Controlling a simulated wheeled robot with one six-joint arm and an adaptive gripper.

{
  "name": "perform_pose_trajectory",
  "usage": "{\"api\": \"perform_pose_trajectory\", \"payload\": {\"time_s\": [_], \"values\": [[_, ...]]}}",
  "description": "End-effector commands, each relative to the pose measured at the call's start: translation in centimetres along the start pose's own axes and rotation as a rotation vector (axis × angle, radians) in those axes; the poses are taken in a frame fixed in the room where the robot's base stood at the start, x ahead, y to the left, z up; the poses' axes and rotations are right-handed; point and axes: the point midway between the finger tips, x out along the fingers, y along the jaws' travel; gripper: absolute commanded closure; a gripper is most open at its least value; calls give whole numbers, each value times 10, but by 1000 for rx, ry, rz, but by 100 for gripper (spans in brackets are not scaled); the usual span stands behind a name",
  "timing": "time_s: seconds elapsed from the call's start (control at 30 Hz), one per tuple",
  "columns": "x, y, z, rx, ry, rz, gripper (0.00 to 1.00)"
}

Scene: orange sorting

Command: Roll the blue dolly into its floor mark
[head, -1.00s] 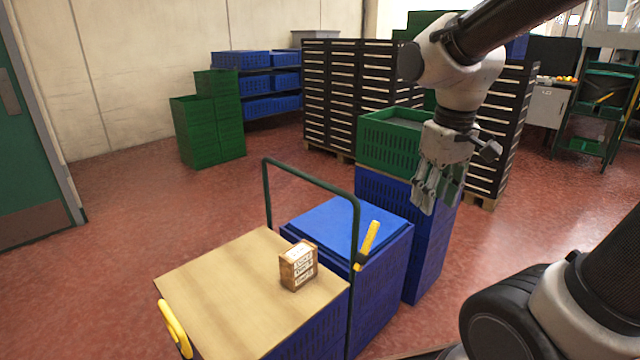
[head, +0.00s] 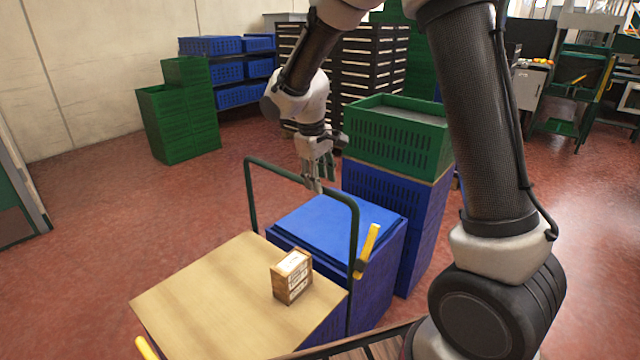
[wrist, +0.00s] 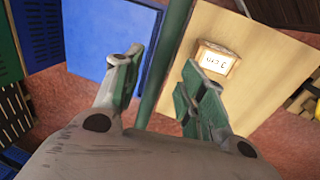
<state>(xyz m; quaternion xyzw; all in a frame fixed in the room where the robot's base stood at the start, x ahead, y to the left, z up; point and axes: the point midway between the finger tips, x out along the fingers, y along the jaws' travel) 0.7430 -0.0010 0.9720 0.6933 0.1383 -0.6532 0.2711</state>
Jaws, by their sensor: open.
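A trolley with a tan board top (head: 215,295), blue crate sides and a green tubular handle (head: 354,225) stands in front of me. I cannot tell if this is the blue dolly. A small brown labelled box (head: 291,277) sits on the board and also shows in the wrist view (wrist: 215,62). My gripper (head: 316,183) is open at the handle's top bar. In the wrist view, the green bar (wrist: 165,60) runs between the open fingers (wrist: 160,82) without visible contact on both sides. No floor mark is visible. The trolley's wheels are hidden.
A blue-lidded crate (head: 325,222) stands just behind the handle. A green crate (head: 400,140) on blue crates (head: 385,210) is close to its right. Green crates (head: 180,125) and dark stacked trays (head: 370,60) stand farther back. Red floor (head: 90,210) is clear at left.

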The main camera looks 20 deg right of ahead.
Motion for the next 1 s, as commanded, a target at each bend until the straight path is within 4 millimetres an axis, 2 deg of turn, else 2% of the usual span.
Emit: {"api": "perform_pose_trajectory", "payload": {"time_s": [0.1, 0.2, 0.47, 0.57, 0.7, 1.0], "values": [[15, 0, 1, 1, -2, 0, 59], [22, 0, 0, 1, -1, 0, 59], [24, 0, 0, 1, 0, 0, 59], [24, 0, 0, 1, 0, 0, 74], [23, 0, 0, 1, 0, 0, 99], [23, -2, 0, 0, 0, 0, 100]]}}
